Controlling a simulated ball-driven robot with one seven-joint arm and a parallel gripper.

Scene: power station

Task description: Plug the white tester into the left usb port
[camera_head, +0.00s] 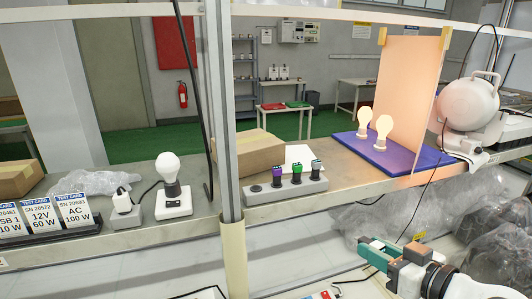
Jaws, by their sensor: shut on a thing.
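My gripper (380,257) is at the bottom right, low in front of the shelf edge, with its fingers pointing left. Green parts and a brown block show at its end. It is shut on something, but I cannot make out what. I cannot pick out the white tester with certainty. A white device with a red part (322,294) is cut off by the bottom edge, left of my gripper and apart from it. I cannot make out the left usb port.
The shelf holds test cards (75,210), a bulb on a white base (172,185), a grey box with several coloured plugs (285,187), a cardboard box (248,150) and a blue board (410,153) with two lit bulbs. A grey post (222,120) stands mid-view. Clear plastic lies at right.

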